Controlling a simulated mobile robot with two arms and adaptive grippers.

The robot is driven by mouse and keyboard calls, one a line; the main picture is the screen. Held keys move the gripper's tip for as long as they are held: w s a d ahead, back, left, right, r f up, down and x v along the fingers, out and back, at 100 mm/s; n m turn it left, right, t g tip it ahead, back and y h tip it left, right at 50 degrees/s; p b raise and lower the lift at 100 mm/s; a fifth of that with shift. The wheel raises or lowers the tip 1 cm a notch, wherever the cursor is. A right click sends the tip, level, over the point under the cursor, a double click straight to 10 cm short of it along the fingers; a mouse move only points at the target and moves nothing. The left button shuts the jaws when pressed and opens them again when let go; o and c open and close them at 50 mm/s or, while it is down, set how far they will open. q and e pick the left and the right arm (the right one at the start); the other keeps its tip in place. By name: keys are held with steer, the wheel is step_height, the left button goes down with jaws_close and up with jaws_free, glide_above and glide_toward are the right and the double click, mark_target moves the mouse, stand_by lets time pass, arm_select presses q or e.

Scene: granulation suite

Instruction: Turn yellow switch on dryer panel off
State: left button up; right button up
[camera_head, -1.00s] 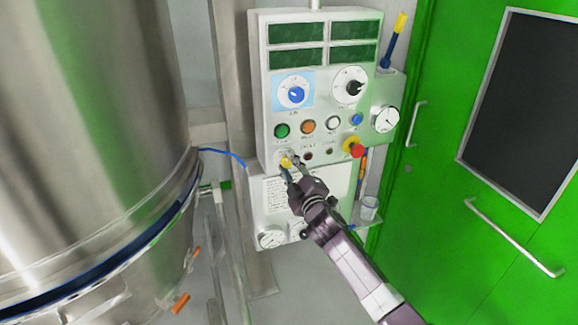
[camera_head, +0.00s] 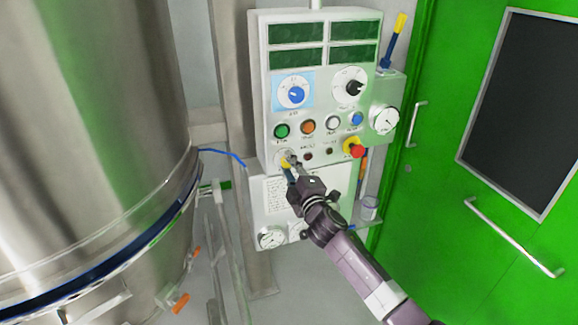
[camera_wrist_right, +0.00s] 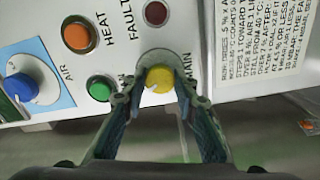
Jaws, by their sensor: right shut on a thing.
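The dryer panel (camera_head: 262,95) is a pale box with dark green displays, dials and buttons. The yellow switch (camera_wrist_right: 159,78) is a round knob on a grey plate beside the word MAIN in the right wrist view. In the head view the yellow switch (camera_head: 285,163) shows only in part at the panel's lower left. My right gripper (camera_head: 290,164) reaches it from below right, and its fingertips (camera_wrist_right: 158,92) lie on both sides of the knob, shut on it. My left gripper is not in view.
A green button (camera_head: 282,131), an orange button (camera_head: 308,127) and a red emergency stop (camera_head: 356,151) sit close to the switch. A large steel vessel (camera_head: 90,120) stands at left. A green door (camera_head: 440,190) is at right.

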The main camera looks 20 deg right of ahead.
steer(key=o, duration=1.2)
steer(key=shift+c, duration=0.2)
steer(key=s, duration=1.2)
steer(key=shift+d, duration=0.2)
